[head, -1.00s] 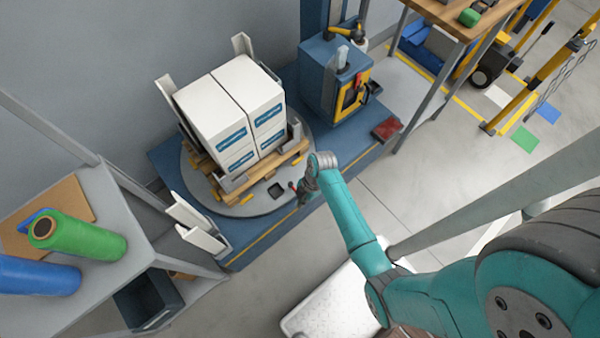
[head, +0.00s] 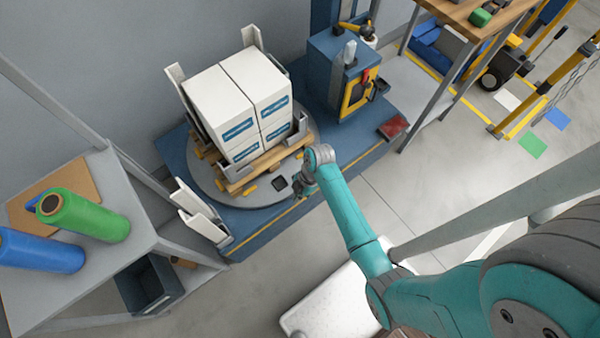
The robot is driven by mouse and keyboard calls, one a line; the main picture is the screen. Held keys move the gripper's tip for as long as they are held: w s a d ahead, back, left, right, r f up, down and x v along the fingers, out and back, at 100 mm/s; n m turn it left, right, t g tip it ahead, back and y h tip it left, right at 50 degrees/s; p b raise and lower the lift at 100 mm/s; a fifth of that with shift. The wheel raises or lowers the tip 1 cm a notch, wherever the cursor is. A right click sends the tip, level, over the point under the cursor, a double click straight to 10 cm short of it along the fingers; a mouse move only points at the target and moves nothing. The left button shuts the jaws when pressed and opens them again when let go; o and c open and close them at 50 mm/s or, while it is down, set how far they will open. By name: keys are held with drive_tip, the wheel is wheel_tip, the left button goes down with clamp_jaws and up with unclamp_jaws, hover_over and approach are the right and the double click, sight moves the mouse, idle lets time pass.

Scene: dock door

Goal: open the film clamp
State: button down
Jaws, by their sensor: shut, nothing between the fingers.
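A small dark plate-like piece (head: 280,183) lies on the front edge of the grey turntable (head: 232,192); it may be part of the film clamp, but it is too small to tell. My gripper (head: 301,187) is just right of it, at the turntable's front edge, below the wrist of my teal arm. The gripper is small and dark here, and the wrist partly covers it. It is shut with nothing between its fingers. I cannot make out a clamp lever or whether the clamp is open.
White cartons (head: 237,100) stand on a wooden pallet (head: 262,163) on the turntable. The blue wrapper mast with its yellow-framed carriage (head: 357,92) is behind right. A shelf with a green roll (head: 85,215) and a blue roll (head: 40,250) stands left.

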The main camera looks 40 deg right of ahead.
drive_tip(key=v, duration=0.6)
drive_tip(key=shift+r, duration=0.4)
